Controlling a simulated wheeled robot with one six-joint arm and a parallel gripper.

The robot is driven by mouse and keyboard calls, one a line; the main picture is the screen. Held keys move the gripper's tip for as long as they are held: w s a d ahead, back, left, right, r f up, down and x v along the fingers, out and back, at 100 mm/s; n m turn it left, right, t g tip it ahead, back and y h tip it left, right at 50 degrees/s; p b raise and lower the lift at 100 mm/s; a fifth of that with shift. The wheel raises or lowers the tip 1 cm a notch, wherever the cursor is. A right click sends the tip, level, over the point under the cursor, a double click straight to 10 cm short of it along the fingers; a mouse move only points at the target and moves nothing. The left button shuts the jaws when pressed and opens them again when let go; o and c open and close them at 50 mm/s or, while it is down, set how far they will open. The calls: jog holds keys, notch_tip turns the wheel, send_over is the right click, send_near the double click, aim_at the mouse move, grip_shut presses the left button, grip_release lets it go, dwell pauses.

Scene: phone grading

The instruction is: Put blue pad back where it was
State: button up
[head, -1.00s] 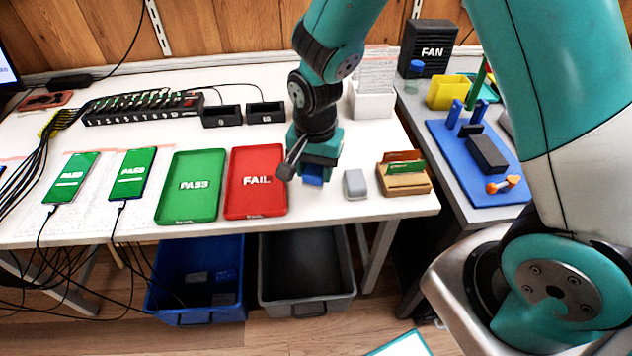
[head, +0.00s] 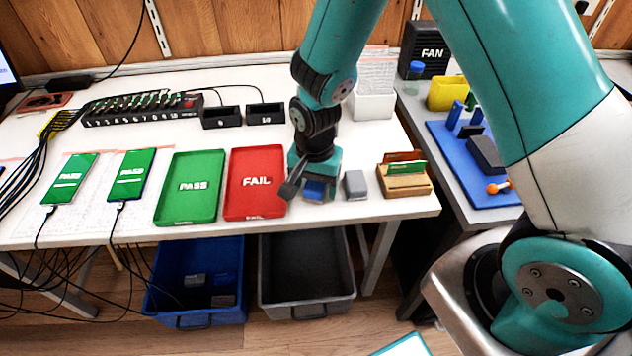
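The blue pad (head: 315,190) is a small block just below my gripper (head: 315,183), between the red FAIL tray and the grey pad (head: 355,185). My gripper points down and appears shut on the blue pad; its fingers are mostly hidden by the wrist. The pad is at or very near the white table top, and I cannot tell whether it touches. The grey pad lies on the table just right of the blue pad, with a small gap.
The red FAIL tray (head: 255,197) is close on the left, with the green PASS tray (head: 190,213) beyond it. The table's front edge is close below. Black cradles (head: 222,117) stand behind.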

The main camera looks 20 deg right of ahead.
aim_at(315, 183)
notch_tip(315, 183, up, 12)
jog(key=p, duration=0.1)
jog(key=s+a+r+n+y, duration=0.2)
jog(key=s+r+n, duration=0.4)
jog(key=s, duration=0.3)
jog(key=s+a+r+n+y, duration=0.2)
jog(key=s+r+n, duration=0.5)
jog(key=s+n, duration=0.2)
jog(key=shift+s, duration=0.2)
jog(key=shift+a+r, duration=0.1)
jog(key=shift+r, duration=0.05)
